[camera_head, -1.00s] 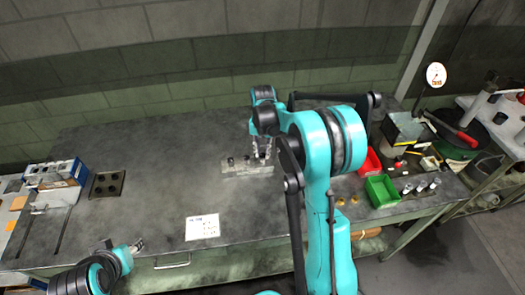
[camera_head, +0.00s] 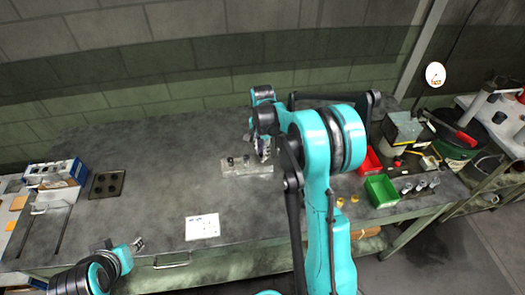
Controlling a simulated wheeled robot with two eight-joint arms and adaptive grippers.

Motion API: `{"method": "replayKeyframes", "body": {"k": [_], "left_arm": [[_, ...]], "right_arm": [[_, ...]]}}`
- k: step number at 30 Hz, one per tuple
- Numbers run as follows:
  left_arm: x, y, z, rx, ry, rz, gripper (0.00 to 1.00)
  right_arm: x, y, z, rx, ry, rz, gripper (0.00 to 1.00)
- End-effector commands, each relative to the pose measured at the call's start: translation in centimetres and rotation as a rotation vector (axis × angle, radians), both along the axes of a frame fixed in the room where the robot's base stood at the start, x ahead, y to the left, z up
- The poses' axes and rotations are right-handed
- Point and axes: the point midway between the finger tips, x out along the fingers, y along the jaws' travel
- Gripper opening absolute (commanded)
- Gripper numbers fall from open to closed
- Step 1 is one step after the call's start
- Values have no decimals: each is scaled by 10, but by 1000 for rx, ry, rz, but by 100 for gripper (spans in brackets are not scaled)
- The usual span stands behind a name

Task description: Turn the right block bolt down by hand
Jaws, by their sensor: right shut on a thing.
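A grey metal block (camera_head: 235,170) lies on the dark workbench, left of my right arm. Two dark bolt heads stand on it, a left one (camera_head: 231,161) and a middle one (camera_head: 246,159). My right gripper (camera_head: 265,157) points down at the right end of the block and is shut on the right block bolt there. The fingers hide that bolt, so I cannot see how far it sits in the block. My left gripper (camera_head: 138,243) is at the bench's front edge, away from the block. It is too small to tell whether it is open.
A white sheet (camera_head: 202,227) lies in front of the block. A dark plate with holes (camera_head: 108,184) and a blue-white box (camera_head: 57,172) are at the left. A green bin (camera_head: 381,191) and a red bin (camera_head: 370,160) stand right of my arm. The bench's middle left is clear.

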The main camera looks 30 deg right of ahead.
Motion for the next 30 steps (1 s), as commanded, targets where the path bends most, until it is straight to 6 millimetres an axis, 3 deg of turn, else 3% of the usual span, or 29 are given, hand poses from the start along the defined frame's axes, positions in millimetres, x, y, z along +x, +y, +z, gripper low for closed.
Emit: {"method": "replayKeyframes", "body": {"k": [13,14,15,16,25,30], "left_arm": [[0,0,0,0,0,0,40],[0,0,0,0,0,0,40],[0,0,0,0,0,0,40],[0,0,0,0,0,0,40],[0,0,0,0,0,0,40],[0,0,0,0,0,0,40]], "right_arm": [[2,-1,1,-2,-5,-8,0],[2,-1,1,-2,-5,-8,28],[1,-1,1,-2,-5,-8,39],[1,-1,1,-2,-4,-8,41],[0,0,2,-1,-1,-7,41],[0,0,19,-1,-1,-7,41]]}}
